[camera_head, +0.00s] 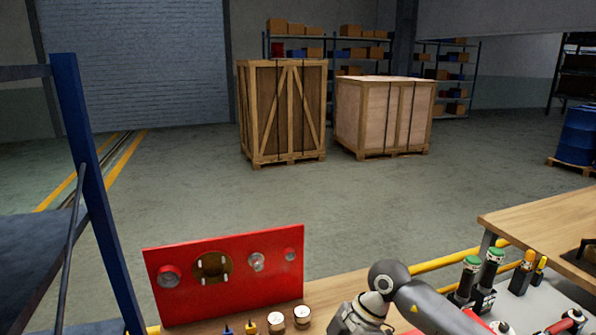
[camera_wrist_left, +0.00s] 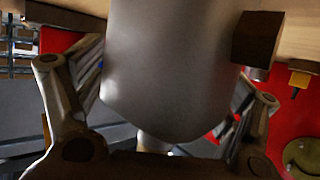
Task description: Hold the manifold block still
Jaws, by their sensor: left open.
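I cannot pick out a manifold block for sure in either view. In the left wrist view, my left gripper (camera_wrist_left: 165,88) is open, with its fingers on either side of a large smooth grey rounded body (camera_wrist_left: 170,70). I cannot tell what this body is or whether the fingers touch it. In the head view, a grey arm link of mine (camera_head: 425,303) shows at the bottom edge, but no fingertips show there. A red panel (camera_head: 225,290) with round fittings stands upright on the wooden bench (camera_head: 342,288).
Two gauges (camera_head: 289,320) and small blue and yellow fittings (camera_head: 240,328) lie before the panel. Green-topped and yellow-topped items (camera_head: 490,268) stand at the right, by a wooden table (camera_head: 540,225). A blue rack post (camera_head: 95,190) rises at the left. Wooden crates (camera_head: 283,112) stand far back on open floor.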

